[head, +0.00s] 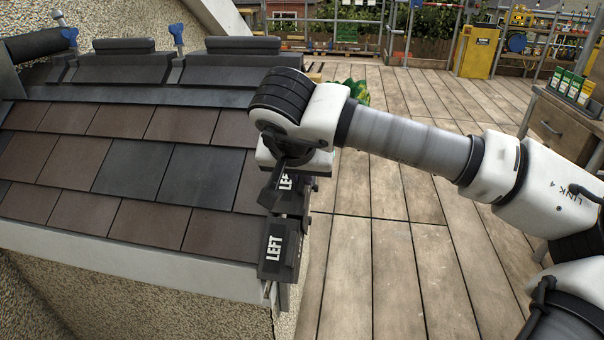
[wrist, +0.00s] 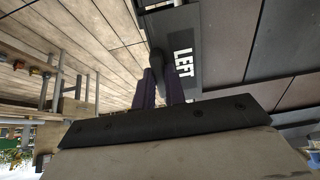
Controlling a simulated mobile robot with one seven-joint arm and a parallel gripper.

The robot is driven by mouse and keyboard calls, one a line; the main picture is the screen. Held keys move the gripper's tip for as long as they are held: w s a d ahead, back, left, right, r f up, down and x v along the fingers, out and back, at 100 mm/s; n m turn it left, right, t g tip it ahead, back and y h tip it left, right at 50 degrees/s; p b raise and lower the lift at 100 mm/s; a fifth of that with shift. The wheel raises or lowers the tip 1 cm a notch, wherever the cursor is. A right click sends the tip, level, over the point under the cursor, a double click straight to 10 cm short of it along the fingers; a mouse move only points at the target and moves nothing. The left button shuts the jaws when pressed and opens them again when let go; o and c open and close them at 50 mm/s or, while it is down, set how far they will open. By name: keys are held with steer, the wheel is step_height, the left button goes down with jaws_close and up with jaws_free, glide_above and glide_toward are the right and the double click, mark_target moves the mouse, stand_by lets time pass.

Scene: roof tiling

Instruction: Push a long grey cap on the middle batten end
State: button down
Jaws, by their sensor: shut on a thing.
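My gripper (head: 286,168) is at the right edge of the tiled roof (head: 130,174), shut on a dark grey cap (head: 284,186) marked LEFT. The wrist and gripper hide part of this cap. The held cap is at the roof's verge, about halfway down; I cannot tell whether it is seated on the middle batten end, which is hidden. A second grey cap (head: 278,252) marked LEFT sits at the lowest corner of the verge, just below. In the wrist view my gripper's fingers (wrist: 161,88) point at dark grey cap surface with LEFT lettering (wrist: 183,62).
Ridge tiles (head: 122,68) and blue-handled clamps (head: 177,36) are along the roof's top. A plank deck (head: 380,240) lies open right of the roof. A workbench (head: 560,125) with boxes stands at the far right, and a yellow cabinet (head: 477,50) behind.

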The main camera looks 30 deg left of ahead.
stand_by(0.3)
steer(key=c, duration=1.4)
jaws_free()
steer(key=shift+o, duration=0.2)
steer(key=a+p+v, duration=0.1)
steer(key=p+v, duration=0.2)
steer(key=v, duration=0.3)
steer(key=shift+d, duration=0.45)
